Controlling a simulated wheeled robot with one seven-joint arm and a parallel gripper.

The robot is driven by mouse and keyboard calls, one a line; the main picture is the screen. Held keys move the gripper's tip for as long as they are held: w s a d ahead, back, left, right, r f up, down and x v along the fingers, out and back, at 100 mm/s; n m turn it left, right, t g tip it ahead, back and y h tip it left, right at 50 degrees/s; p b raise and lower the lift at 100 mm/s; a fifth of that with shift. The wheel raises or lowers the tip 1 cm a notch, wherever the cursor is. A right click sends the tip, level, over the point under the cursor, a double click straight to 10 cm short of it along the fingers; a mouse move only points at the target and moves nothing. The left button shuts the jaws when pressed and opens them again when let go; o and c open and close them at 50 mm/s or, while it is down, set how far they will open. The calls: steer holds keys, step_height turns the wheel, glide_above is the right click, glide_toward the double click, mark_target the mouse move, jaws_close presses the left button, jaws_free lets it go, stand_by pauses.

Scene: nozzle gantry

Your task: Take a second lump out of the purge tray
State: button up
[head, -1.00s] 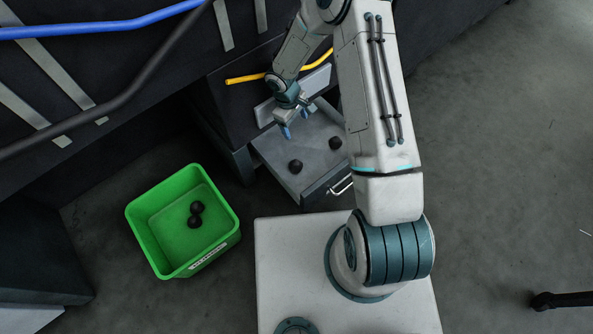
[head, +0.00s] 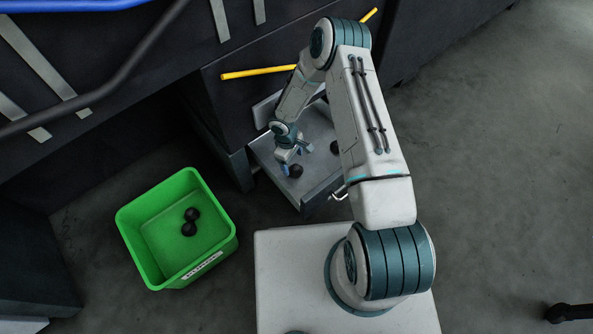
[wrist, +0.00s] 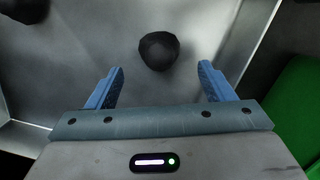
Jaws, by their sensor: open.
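The purge tray (head: 314,192) is an open grey drawer under the dark machine. One black lump (head: 296,171) lies in it just below my gripper (head: 291,168). A second black lump (head: 335,147) lies farther back to the right, partly hidden by my arm. In the wrist view the near lump (wrist: 159,51) sits beyond and between the blue fingertips, not touching them. My gripper (wrist: 162,82) is open and empty. Another dark lump (wrist: 24,8) is cut off at the top left corner of the wrist view.
A yellow bar (head: 258,72) crosses the machine front above the tray. The tray has a handle (head: 339,193) at its front.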

mark_target(295, 166)
steer(key=f, duration=0.1)
steer(key=f+b, duration=0.1)
steer(key=f, duration=0.1)
steer(key=d+f+b, duration=0.1)
steer(key=f, duration=0.1)
steer(key=shift+s+d, duration=0.1)
steer(key=shift+s, duration=0.25)
steer(key=c, duration=1)
steer(key=shift+c, duration=0.2)
